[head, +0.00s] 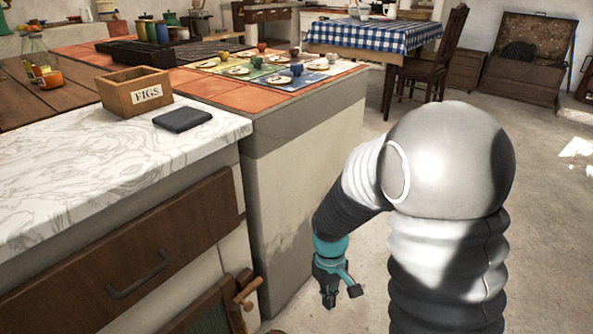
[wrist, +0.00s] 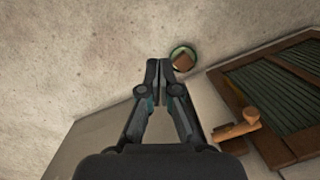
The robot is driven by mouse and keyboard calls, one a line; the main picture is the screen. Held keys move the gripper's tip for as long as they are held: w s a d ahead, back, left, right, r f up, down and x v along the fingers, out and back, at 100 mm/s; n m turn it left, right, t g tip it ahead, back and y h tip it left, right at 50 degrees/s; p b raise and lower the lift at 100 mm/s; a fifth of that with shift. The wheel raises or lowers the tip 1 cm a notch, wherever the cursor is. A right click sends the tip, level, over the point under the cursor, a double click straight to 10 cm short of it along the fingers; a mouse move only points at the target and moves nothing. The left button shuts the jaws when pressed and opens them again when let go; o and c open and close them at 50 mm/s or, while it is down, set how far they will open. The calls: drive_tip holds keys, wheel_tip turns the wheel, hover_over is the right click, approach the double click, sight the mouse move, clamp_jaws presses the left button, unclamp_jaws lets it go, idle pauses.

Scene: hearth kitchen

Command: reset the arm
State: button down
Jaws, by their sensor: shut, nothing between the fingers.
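My arm hangs down in front of the counter in the head view, bent at the elbow. My gripper (head: 328,292) is low, beside the counter's end wall and above the floor. In the wrist view my gripper (wrist: 153,64) points down at the floor, its two fingertips together with nothing between them. A small round greenish item with something brown inside (wrist: 183,58) shows just beyond the fingertips; I cannot tell what it is.
A marble counter (head: 60,185) with a FIGS box (head: 135,92) and a dark folded item (head: 182,119) is at left. A shutter-like wooden panel (wrist: 270,90) with a wooden peg (wrist: 238,125) is close to my gripper. A chair (head: 432,65) stands behind. Floor at right is clear.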

drive_tip(key=s+d+r+m+t+p, duration=0.1)
drive_tip(key=s+r, duration=0.3)
drive_tip(key=r, duration=0.5)
drive_tip(key=s+d+r+m+t+p, duration=0.1)
drive_tip(key=s+d+r+m+t, duration=0.2)
drive_tip(key=r, duration=0.7)
drive_tip(key=s+d+r+m+t+p, duration=0.2)
drive_tip(key=s+d+r+t, duration=0.1)
drive_tip(key=s+r, duration=0.4)
wheel_tip(320, 180, up, 2)
drive_tip(key=shift+d+r+t, duration=0.25)
drive_tip(key=shift+d+t, duration=0.05)
drive_tip(key=shift+d, duration=0.1)
drive_tip(key=shift+s, duration=0.1)
